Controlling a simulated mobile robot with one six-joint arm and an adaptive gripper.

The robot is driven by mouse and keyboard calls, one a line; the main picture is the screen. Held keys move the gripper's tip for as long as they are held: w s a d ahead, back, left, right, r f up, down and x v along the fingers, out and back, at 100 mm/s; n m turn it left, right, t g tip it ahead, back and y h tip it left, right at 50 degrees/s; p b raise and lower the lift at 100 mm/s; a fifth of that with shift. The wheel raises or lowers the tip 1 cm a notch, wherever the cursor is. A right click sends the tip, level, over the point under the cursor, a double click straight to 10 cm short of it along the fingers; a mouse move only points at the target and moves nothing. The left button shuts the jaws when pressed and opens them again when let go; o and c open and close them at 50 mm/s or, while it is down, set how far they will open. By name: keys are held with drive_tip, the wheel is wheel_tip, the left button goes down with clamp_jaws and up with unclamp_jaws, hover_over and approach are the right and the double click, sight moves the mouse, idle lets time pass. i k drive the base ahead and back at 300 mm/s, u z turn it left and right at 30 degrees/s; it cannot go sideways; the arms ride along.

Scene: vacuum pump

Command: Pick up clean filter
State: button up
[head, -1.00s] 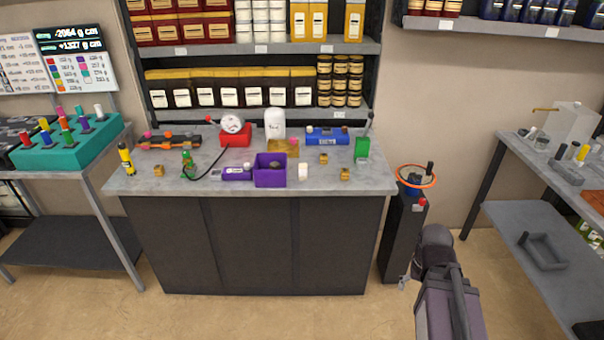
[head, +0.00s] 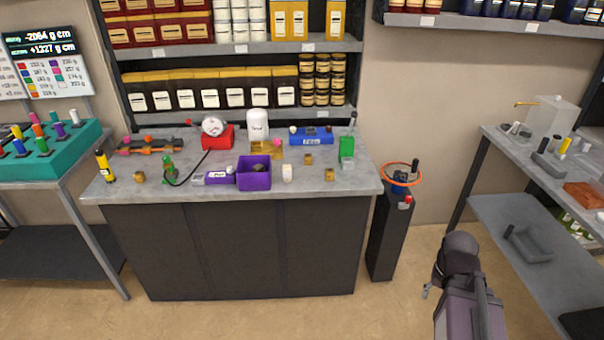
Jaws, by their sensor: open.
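A small white cylinder (head: 287,173), which looks like the clean filter, stands upright on the grey workbench (head: 340,184), just right of a purple open box (head: 254,181). My arm is at the lower right, over the floor in front of the bench. My gripper (head: 427,291) shows only as a small grey tip at the arm's left side. It is open, well apart from the white cylinder and below the benchtop in the picture. Most of it is hidden by the arm.
The bench also holds a red gauge unit (head: 217,136), a white bottle (head: 258,125), a blue device (head: 311,136), a green block (head: 346,146) and small brass cubes. A dark pedestal with an orange ring (head: 401,175) stands right of the bench. Floor in front is clear.

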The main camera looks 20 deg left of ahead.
sight(286, 169)
drive_tip(key=z, duration=1.05)
drive_tip(key=k, duration=1.05)
drive_tip(key=u, duration=1.5)
drive_tip(key=i, duration=0.3)
drive_tip(key=z, duration=0.35)
